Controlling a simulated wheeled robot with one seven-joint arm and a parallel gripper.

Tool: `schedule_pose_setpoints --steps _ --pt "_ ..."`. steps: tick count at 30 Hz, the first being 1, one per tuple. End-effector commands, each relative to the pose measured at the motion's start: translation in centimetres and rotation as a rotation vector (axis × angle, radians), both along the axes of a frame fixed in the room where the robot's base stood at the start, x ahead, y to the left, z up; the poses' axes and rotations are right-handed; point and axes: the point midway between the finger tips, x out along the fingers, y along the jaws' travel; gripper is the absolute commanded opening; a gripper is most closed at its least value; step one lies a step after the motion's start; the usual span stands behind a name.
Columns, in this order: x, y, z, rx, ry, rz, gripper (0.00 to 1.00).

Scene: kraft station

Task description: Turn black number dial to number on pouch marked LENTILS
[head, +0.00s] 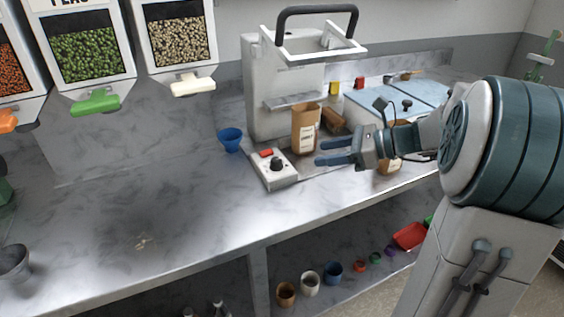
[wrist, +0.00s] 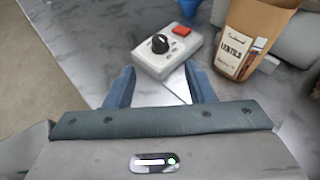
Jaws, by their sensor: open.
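The black dial (head: 277,164) sits on a small white control box with a red button on the counter. In the wrist view the dial (wrist: 160,43) has a white pointer mark, and the numbers around it are too small to read. A brown kraft pouch (head: 304,130) stands upright beside the box; its label reads LENTILS in the wrist view (wrist: 240,50), with a small line below that I cannot read clearly. My gripper (head: 318,154) is open and empty, to the right of the box in the head view. In the wrist view its blue fingers (wrist: 161,88) point toward the box, apart from the dial.
A white press machine (head: 265,90) with a black handle stands behind the pouch. A blue funnel (head: 230,138) is left of the box. Another brown pouch (head: 388,165) is partly hidden by my gripper. The counter's left part is mostly clear.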

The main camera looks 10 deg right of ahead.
Motion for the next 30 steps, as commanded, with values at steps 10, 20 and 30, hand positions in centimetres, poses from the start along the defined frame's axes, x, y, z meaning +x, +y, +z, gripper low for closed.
schedule_pose_setpoints --steps 10,20,30 --pt "2.7 6.3 -3.0 -0.002 0.002 0.005 0.49" --pt "4.4 9.8 -4.6 -0.003 0.000 0.003 0.49" --pt "4.5 10.1 -4.6 -0.004 0.000 0.001 0.49"
